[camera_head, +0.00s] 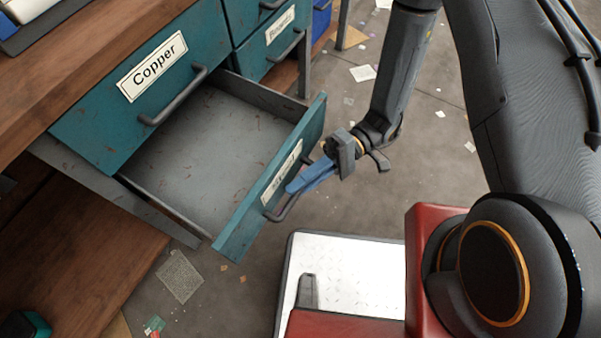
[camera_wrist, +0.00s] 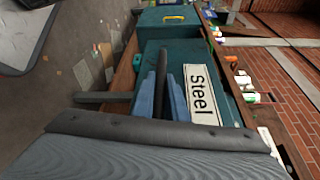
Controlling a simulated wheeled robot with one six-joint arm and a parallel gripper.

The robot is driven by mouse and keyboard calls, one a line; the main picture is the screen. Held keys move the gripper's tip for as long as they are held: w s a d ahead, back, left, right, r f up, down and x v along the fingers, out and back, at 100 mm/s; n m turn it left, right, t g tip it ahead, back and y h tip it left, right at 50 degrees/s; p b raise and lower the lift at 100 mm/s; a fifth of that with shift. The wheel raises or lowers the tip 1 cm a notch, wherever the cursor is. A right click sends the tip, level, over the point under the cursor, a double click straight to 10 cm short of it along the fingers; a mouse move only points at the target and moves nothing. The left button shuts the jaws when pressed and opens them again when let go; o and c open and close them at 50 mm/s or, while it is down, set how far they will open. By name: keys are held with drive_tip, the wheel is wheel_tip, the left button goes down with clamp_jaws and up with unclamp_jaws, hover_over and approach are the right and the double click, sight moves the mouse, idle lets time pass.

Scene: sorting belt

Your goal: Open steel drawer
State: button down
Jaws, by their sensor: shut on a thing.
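The steel drawer (camera_head: 233,232) is teal and pulled well out below the copper drawer (camera_head: 110,118). Its grey inside is empty. Its label is partly covered in the head view, but the "Steel" label (camera_wrist: 203,97) reads clearly in the wrist view. My gripper (camera_head: 294,186) has blue fingers and is shut on the drawer's dark bar handle (camera_head: 282,212). In the wrist view the handle (camera_wrist: 161,85) runs between the two blue fingers (camera_wrist: 161,103).
The copper drawer is shut, with its own bar handle (camera_head: 172,106). Another labelled drawer (camera_head: 268,52) is shut at the right. Paper scraps (camera_head: 180,276) litter the floor. My red base and a light plate are close below the open drawer.

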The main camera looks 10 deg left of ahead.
drive_tip(key=shift+s, duration=0.1)
drive_tip(key=c, duration=1.8)
unclamp_jaws()
drive_tip(key=shift+o, duration=0.2)
drive_tip(key=v, duration=0.8)
